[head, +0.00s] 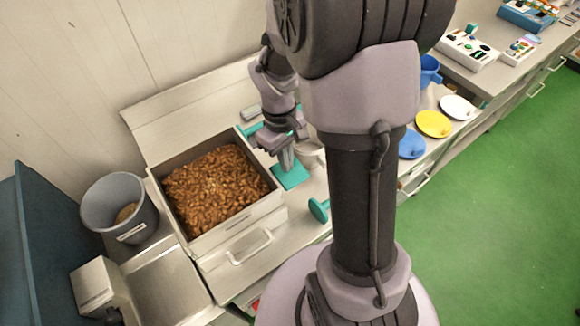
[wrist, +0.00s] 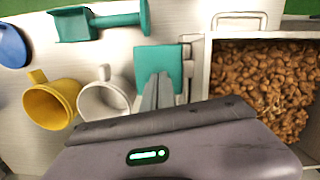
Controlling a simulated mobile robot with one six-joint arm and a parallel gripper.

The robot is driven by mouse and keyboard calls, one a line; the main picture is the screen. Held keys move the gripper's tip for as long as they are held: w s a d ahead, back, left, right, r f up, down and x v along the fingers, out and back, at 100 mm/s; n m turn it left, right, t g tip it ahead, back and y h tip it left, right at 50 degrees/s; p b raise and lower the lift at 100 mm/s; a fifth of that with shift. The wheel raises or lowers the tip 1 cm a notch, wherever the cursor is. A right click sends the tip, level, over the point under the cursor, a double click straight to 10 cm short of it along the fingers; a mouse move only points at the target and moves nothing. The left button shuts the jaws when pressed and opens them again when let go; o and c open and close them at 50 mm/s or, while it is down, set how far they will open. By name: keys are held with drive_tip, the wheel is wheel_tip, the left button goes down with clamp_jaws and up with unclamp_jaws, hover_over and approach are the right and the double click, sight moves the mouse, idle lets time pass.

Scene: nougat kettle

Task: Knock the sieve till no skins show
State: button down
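A square metal box (head: 283,198), which I take for the sieve, is full of brown nuts or skins (head: 215,188), with a few paler bits near the middle. Its wall shows at the right in the wrist view (wrist: 206,65). My gripper (head: 287,160) is beside the box's right wall, over a flat teal block (head: 291,178). In the wrist view its fingers (wrist: 158,92) lie close together, pointing at the teal block (wrist: 150,60), with nothing seen between them. I cannot tell whether the fingertips touch the block.
A grey bucket (head: 103,203) stands left of the box. Coloured plates (head: 433,123) lie further right.

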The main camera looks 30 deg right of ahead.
drive_tip(key=shift+w+a+r+p, duration=0.15)
drive_tip(key=shift+w+r+p, duration=0.2)
drive_tip(key=shift+w, duration=0.25)
drive_tip(key=shift+w+a+r+p, duration=0.1)
drive_tip(key=shift+w+r+p, duration=0.2)
drive_tip(key=shift+w, duration=0.3)
wheel_tip(320, 180, up, 17)
drive_tip(key=w+p, duration=0.2)
drive_tip(key=p, duration=0.3)
drive_tip(key=shift+a, duration=0.25)
drive_tip(key=shift+w, duration=0.1)
idle(1.9)
drive_tip(key=w+a+f+m+t+y+p, duration=0.1)
drive_tip(key=w+a+m+t+y+p, duration=0.1)
drive_tip(key=w+a, duration=0.4)
drive_tip(key=w+a+f+m+t+y+p, duration=0.1)
drive_tip(key=w+a+m+t+y+p, duration=0.1)
drive_tip(key=w+a, duration=0.5)
drive_tip(key=a+t+y, duration=0.1)
drive_tip(key=a+t, duration=0.1)
drive_tip(key=a, duration=0.1)
drive_tip(key=shift+f+m+y, duration=0.3)
drive_tip(key=shift+a, duration=0.1)
